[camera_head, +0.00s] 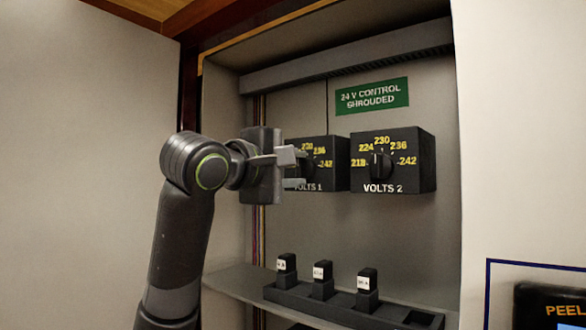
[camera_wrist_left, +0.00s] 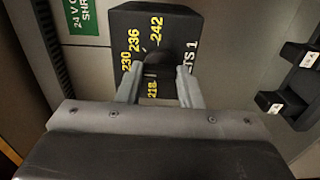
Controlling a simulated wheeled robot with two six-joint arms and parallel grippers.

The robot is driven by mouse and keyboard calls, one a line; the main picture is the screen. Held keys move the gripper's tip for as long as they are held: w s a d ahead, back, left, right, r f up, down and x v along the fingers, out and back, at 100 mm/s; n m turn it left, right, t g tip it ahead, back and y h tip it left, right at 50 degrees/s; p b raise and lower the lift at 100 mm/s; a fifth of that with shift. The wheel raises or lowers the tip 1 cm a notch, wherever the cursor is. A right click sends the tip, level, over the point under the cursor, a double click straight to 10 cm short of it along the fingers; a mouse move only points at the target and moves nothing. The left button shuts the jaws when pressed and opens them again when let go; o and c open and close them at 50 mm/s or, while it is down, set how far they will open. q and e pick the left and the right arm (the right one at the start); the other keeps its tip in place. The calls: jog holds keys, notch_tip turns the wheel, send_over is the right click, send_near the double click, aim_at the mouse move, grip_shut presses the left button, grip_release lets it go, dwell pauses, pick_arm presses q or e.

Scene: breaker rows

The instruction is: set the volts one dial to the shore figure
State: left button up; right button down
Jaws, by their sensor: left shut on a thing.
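The VOLTS 1 dial box (camera_head: 325,152) is black with yellow figures, and 230, 236 and 242 show in the head view. My left gripper (camera_head: 298,170) covers its left side and is shut on the dial's dark knob. In the left wrist view the VOLTS 1 box (camera_wrist_left: 191,19) lies ahead, and the two fingers of my left gripper (camera_wrist_left: 162,78) are on either side of the knob (camera_wrist_left: 160,54). The figures 218, 230, 236 and 242 can be read there. The knob's pointer is too dark to read. My right gripper is not in view.
The VOLTS 2 dial box (camera_head: 420,160) stands close to the right, its knob pointing roughly up. A green sign (camera_head: 372,96) is above. Below, several black breakers (camera_head: 322,285) stand in a row on a shelf. The cabinet's side walls bound the space.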

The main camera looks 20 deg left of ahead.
pick_arm(q)
jog(key=shift+f+m, duration=0.1)
jog(key=shift+m, duration=0.2)
jog(key=m+b, duration=0.2)
jog(key=shift+f+m, duration=0.1)
jog(key=shift+m, duration=0.3)
jog(key=m+b, duration=0.2)
jog(key=m, duration=0.2)
jog(key=m+b, duration=0.1)
jog(key=m, duration=0.3)
jog(key=shift+m, duration=0.4)
jog(key=shift+m+b, duration=0.5)
jog(key=shift+m, duration=1.3)
jog(key=o, duration=1)
